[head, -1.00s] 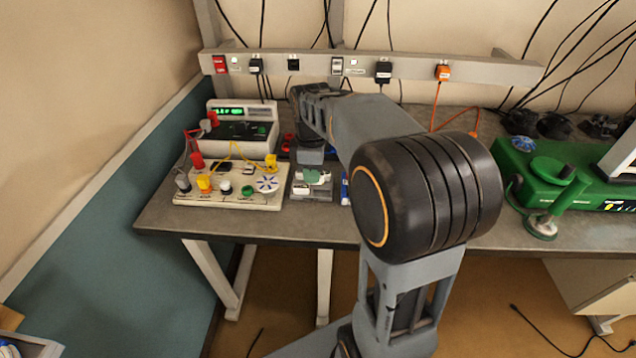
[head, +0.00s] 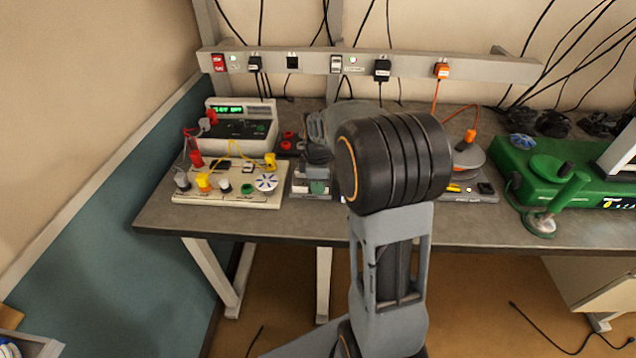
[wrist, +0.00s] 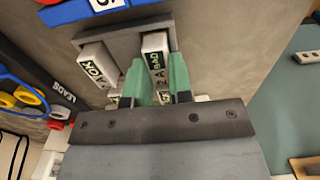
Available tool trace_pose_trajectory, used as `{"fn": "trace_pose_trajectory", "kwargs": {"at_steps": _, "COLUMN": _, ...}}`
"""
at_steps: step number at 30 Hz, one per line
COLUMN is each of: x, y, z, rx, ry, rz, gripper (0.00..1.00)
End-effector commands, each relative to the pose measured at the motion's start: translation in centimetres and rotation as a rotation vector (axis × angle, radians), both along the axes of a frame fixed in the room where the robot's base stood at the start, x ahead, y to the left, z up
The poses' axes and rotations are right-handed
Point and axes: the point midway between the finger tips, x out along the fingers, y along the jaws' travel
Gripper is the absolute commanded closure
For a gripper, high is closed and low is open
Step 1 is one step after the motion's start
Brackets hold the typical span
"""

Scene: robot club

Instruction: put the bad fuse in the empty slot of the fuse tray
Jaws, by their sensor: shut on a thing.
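My gripper (wrist: 158,72), with green fingers, is shut on the bad fuse (wrist: 154,45), a white block with a dark label reading "2A BAD". The fuse's far end is at the grey fuse tray (wrist: 122,44); I cannot tell whether it is fully seated in the slot. A second white fuse marked "A OK" (wrist: 97,69) lies in the tray to the left, apart from the fingers. In the head view my gripper (head: 317,178) is low over the tray (head: 299,188), and my arm hides much of it.
A cream board (head: 225,194) with coloured knobs and leads stands left of the tray, with a meter (head: 240,128) behind it. Blue items (wrist: 68,12) border the tray in the wrist view.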

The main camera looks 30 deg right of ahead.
Motion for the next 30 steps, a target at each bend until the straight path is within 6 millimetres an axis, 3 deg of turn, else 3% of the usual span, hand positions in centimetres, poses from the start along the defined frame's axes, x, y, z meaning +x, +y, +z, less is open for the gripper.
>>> {"fn": "trace_pose_trajectory", "kwargs": {"at_steps": 8, "x": 0.0, "y": 0.0, "z": -0.4, "rx": 0.0, "ry": 0.0, "rz": 0.0, "gripper": 1.0}}
{"fn": "trace_pose_trajectory", "kwargs": {"at_steps": 9, "x": 0.0, "y": 0.0, "z": -0.3, "rx": 0.0, "ry": 0.0, "rz": 0.0, "gripper": 0.77}}
{"fn": "trace_pose_trajectory", "kwargs": {"at_steps": 16, "x": 0.0, "y": 0.0, "z": -0.3, "rx": 0.0, "ry": 0.0, "rz": 0.0, "gripper": 0.55}}
{"fn": "trace_pose_trajectory", "kwargs": {"at_steps": 24, "x": 0.0, "y": 0.0, "z": -0.1, "rx": 0.0, "ry": -0.001, "rz": 0.0, "gripper": 0.54}}
{"fn": "trace_pose_trajectory", "kwargs": {"at_steps": 30, "x": 0.1, "y": 0.0, "z": 2.2, "rx": -0.001, "ry": -0.006, "rz": 0.0, "gripper": 0.54}}
